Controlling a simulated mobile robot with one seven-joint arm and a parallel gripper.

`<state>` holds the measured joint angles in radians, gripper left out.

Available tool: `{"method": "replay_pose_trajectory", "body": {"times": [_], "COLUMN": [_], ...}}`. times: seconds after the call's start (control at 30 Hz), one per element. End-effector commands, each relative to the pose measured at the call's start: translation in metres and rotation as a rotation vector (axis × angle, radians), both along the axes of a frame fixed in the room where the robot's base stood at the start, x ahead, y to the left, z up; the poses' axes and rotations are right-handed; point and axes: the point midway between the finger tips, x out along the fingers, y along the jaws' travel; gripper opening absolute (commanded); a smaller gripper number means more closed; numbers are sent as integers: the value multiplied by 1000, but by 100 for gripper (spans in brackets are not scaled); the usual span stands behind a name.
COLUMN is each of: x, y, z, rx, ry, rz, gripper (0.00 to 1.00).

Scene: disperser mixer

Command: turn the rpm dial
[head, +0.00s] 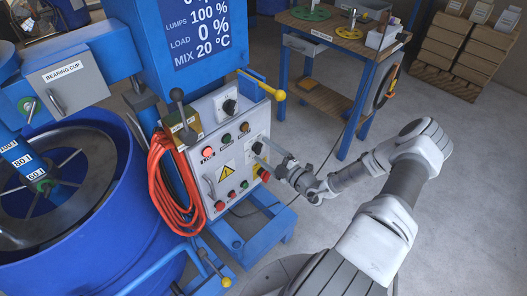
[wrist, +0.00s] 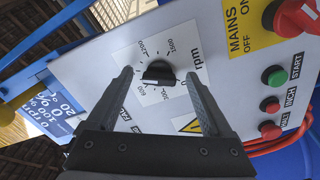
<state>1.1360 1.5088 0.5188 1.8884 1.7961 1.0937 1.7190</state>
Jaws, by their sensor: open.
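The rpm dial (wrist: 158,73) is a black knob on a white scale plate (wrist: 150,95) with numbers around it, in the middle of the wrist view. My gripper (wrist: 159,75) is open, with one finger on each side of the dial. I cannot tell whether either finger touches the knob. In the head view the gripper (head: 264,150) is at the right side of the grey control panel (head: 205,138), in front of the dial plate (head: 256,143), and partly hides it.
A red mains switch on a yellow plate (wrist: 262,38) and green and red buttons (wrist: 270,104) are right of the dial in the wrist view. A yellow-knobbed lever (head: 278,94) juts out above the gripper. Orange cable (head: 172,185) hangs left of the panel; a blue workbench (head: 340,45) stands behind.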

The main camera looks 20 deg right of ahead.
Motion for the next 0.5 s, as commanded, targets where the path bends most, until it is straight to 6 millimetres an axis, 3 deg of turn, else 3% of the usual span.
{"method": "replay_pose_trajectory", "body": {"times": [0.5], "x": [-109], "y": [-46], "z": [0], "rx": [0], "ry": [2], "rz": [-4], "gripper": [85]}}
